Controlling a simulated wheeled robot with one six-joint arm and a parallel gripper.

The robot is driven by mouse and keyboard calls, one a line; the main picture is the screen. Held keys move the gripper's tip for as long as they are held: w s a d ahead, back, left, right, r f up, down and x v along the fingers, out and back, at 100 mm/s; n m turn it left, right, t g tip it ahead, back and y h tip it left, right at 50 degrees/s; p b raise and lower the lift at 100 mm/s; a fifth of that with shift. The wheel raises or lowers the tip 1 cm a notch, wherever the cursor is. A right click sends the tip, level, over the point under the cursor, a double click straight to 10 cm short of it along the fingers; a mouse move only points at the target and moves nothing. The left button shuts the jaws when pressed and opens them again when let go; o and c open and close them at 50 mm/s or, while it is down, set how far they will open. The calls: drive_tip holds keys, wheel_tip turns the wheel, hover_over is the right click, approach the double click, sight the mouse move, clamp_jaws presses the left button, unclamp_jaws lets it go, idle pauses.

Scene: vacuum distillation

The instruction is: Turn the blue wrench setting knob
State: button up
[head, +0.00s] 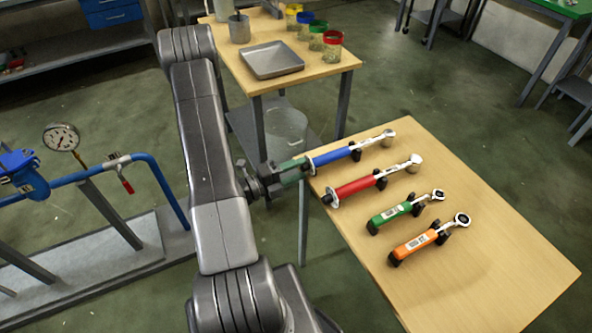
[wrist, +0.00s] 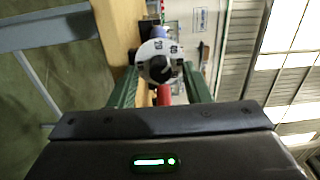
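The blue wrench (head: 333,155) lies on holders at the far left part of the wooden table. Its round white dial (head: 308,165) faces my gripper. In the wrist view the dial (wrist: 146,50) carries a black knob (wrist: 158,68) at its centre, and the blue handle shows just behind. My gripper (head: 297,170) has green fingers at the wrench's end, off the table edge. In the wrist view my gripper (wrist: 158,72) is open, with one finger on each side of the knob and a gap to it. Whether the fingertips reach past the knob is hard to tell.
The red wrench (head: 355,187) lies close beside the blue one, and a green wrench (head: 398,212) and an orange wrench (head: 420,242) lie further along. Behind is another table with a grey tray (head: 272,60) and jars. Blue piping with a gauge (head: 62,138) stands left.

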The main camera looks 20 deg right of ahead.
drive_tip(key=s+a, duration=0.1)
drive_tip(key=a, duration=1.2)
drive_tip(key=shift+a+f+b, duration=0.25)
drive_tip(key=shift+a+b, duration=0.1)
drive_tip(key=shift+b, duration=0.1)
idle(0.5)
drive_tip(key=w+d, duration=0.1)
drive_tip(key=d, duration=1.1)
drive_tip(key=shift+d+r+p, duration=0.2)
drive_tip(key=shift+d+p, duration=0.05)
drive_tip(key=shift+p, duration=0.15)
drive_tip(key=shift+a, duration=0.1)
